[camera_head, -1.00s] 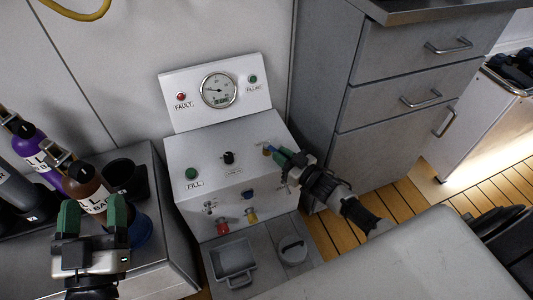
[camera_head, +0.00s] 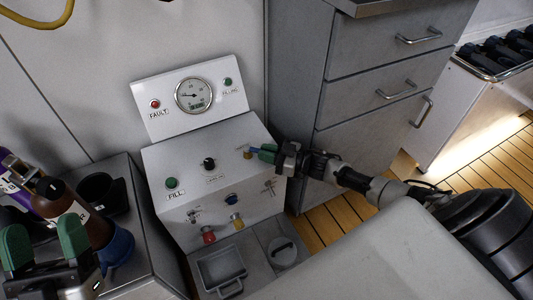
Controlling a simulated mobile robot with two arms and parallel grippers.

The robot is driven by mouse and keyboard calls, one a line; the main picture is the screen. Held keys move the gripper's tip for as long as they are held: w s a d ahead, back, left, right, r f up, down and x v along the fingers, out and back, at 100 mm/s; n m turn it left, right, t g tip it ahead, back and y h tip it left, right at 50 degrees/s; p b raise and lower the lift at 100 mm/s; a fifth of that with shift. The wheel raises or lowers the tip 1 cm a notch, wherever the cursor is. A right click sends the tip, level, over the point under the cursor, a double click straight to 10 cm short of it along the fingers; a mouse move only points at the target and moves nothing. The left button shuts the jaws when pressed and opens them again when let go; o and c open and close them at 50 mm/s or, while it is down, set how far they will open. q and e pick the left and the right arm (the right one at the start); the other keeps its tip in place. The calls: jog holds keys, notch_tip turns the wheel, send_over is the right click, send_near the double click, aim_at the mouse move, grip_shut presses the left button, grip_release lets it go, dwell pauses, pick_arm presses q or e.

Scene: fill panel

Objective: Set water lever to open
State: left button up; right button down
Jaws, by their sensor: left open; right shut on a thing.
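The fill panel (camera_head: 215,160) stands in the middle of the view with a slanted white top. A small lever with a blue handle and a brass base (camera_head: 247,155) is at the right end of its top; I take it as the water lever. My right gripper (camera_head: 264,152) reaches in from the right, its green fingers shut on the blue handle and hiding part of it. The lever's label cannot be read. My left gripper (camera_head: 44,244) is open and empty at the lower left, in front of a brown bottle (camera_head: 62,203).
Red (camera_head: 208,236) and yellow (camera_head: 237,221) fittings stick out below. A grey drawer cabinet (camera_head: 375,110) stands close on the right. Bottles crowd the left counter.

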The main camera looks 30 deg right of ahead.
pick_arm(q)
jog(key=shift+h, duration=0.3)
pick_arm(e)
jog(key=c, duration=1.1)
grip_release()
jog(key=shift+r+p, duration=0.3)
jog(key=shift+r, duration=0.2)
notch_tip(320, 180, up, 3)
jog(key=shift+p, duration=0.85)
pick_arm(q)
notch_tip(320, 180, down, 10)
jog(key=w+a+g+y+p, duration=0.1)
jog(key=w+g+y+p, duration=0.2)
jog(key=g, duration=0.7)
jog(key=s+a+f+g+y+p, duration=0.2)
jog(key=s+a+f+g+y, duration=0.1)
jog(key=s+f+g, duration=0.5)
jog(key=shift+s+a+n+g+y, duration=0.3)
jog(key=shift+s+a+n+g, duration=0.1)
jog(key=shift+s+a+g, duration=0.15)
pick_arm(e)
jog(key=shift+s+d+r, duration=1)
jog(key=shift+s+r, duration=0.15)
jog(key=shift+s, duration=0.5)
jog(key=shift+s+d+r, duration=0.95)
jog(key=shift+s+r, duration=0.25)
jog(key=shift+s, duration=0.5)
jog(key=shift+s+d+r, duration=1)
jog(key=shift+s+r, duration=0.15)
jog(key=shift+s, duration=0.5)
